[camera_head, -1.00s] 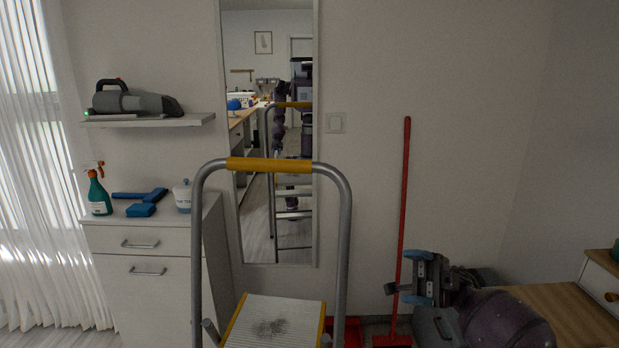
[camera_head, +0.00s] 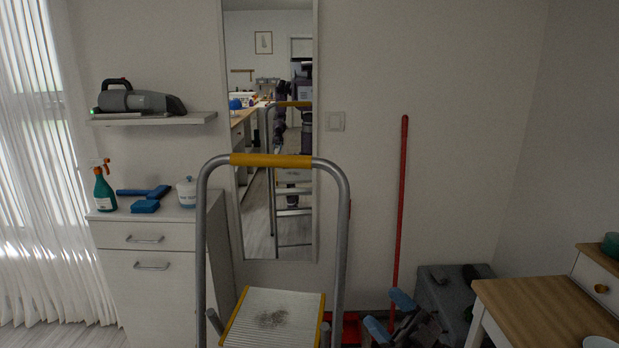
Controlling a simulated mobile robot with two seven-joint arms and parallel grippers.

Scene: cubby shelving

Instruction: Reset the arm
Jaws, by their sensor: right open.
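My right gripper (camera_head: 391,318) is low in the head view, right of the step ladder and in front of the lower red broom handle. Its two blue-tipped fingers are apart and nothing shows between them. Most of my right arm is below the picture edge. My left gripper is not in view.
A step ladder (camera_head: 342,230) with a yellow top bar stands in the middle. A red broom (camera_head: 402,200) leans on the wall. A grey case (camera_head: 450,295) and a wooden table (camera_head: 545,305) are at right. A white cabinet (camera_head: 150,240) and a mirror (camera_head: 300,235) are behind.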

